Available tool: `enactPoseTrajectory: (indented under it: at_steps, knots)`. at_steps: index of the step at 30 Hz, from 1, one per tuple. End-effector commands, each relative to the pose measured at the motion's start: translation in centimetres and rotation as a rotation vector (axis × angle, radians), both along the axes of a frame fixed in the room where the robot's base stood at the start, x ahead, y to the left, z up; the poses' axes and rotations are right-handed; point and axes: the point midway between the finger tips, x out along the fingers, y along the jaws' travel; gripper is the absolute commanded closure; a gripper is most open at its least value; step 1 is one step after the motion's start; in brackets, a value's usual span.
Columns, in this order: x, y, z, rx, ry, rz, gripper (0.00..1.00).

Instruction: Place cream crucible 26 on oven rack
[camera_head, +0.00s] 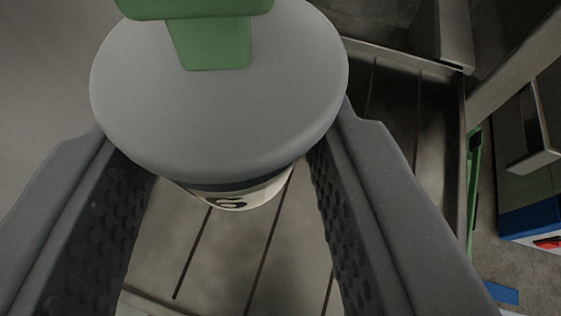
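A cream crucible (240,197) shows below its broad grey lid, with part of a dark marking on its side that I cannot read in full. The lid (215,110) is round and has a green knob (212,40) on top, cut off by the upper edge. My gripper (232,172) has one dark, textured finger on each side of the crucible, just under the lid, and appears shut on its body. The lid hides the fingertips and the contact. A slatted metal surface (225,255), which looks like the rack, lies beneath; whether the crucible touches it is hidden.
The slatted surface has a raised metal edge (410,55) at the back. A green strip (472,185) stands along its right side. Farther right are a grey cabinet-like unit (535,125) and a blue part (530,222) with some red. Plain grey surface fills the upper left.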

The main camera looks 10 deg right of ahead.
Motion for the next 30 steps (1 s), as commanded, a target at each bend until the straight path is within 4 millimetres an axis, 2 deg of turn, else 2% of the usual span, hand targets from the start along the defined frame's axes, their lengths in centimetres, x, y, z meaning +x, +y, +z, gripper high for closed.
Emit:
enactPoseTrajectory:
  at_steps: [6, 14, 19, 30]
  knots:
    - [0.0, 0.0, -4.0, 0.002, 0.008, 0.000, 0.97]
    - [0.0, 0.1, -6.3, 0.000, 0.002, 0.001, 0.97]
    - [0.0, 0.1, -8.5, 0.001, 0.003, 0.002, 0.97]
    - [0.0, 0.3, -9.1, 0.001, -0.001, 0.004, 0.97]
